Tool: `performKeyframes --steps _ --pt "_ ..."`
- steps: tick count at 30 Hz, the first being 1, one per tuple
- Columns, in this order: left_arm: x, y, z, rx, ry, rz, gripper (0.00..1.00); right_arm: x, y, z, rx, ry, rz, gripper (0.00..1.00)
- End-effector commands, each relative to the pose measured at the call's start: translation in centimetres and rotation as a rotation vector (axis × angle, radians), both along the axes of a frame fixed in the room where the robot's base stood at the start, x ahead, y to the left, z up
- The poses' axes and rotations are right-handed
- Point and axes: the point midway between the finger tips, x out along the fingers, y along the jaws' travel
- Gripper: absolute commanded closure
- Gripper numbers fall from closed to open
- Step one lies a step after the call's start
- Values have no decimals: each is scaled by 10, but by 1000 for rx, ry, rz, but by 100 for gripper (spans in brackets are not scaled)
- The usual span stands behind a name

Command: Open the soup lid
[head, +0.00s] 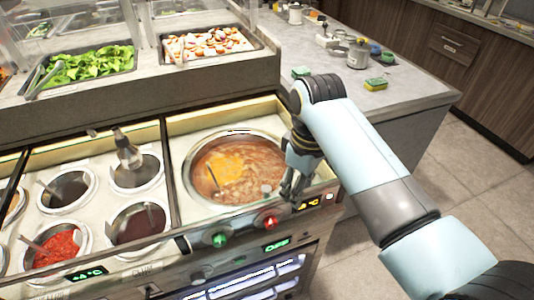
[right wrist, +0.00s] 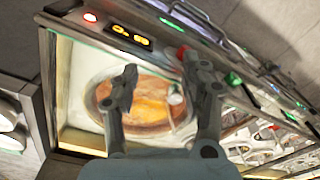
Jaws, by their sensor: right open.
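The round soup pot (head: 187,178) is set into the counter, with orange-brown soup (head: 238,165) showing in it. The soup also shows in the right wrist view (right wrist: 152,106). I cannot tell whether a clear lid covers it. A small pale, knob-like piece (head: 267,189) shows near the pot's right side, and a pale cylinder (right wrist: 175,94) shows between my fingers in the wrist view. My right gripper (head: 289,188) is open over the pot's right edge, fingers pointing down. My left gripper is out of view.
Sauce wells (head: 67,188) with ladles lie left of the pot. Green and red knobs (head: 270,222) line the front panel close to my right gripper. A raised shelf with a lettuce tray (head: 85,68) stands behind. A sponge (head: 375,84) lies on the right counter.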

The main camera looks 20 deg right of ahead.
Motion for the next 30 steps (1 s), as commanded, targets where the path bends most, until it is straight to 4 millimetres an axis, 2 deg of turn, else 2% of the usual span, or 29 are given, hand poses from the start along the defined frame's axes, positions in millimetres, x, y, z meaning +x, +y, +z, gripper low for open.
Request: performKeyframes --steps 1,2,6,10,14,24,30 --pt "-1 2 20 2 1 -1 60 16 9 43 11 1 41 54" --pt "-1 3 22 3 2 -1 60 24 15 55 16 11 75 54" --pt "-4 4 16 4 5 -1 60 48 39 65 32 62 200 54" --pt "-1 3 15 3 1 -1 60 56 49 66 37 81 253 54" --pt "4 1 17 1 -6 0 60 55 51 51 37 87 261 54" --pt "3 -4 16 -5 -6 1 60 51 54 -15 37 84 256 54" --pt "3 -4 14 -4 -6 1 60 50 55 -35 37 82 256 54"
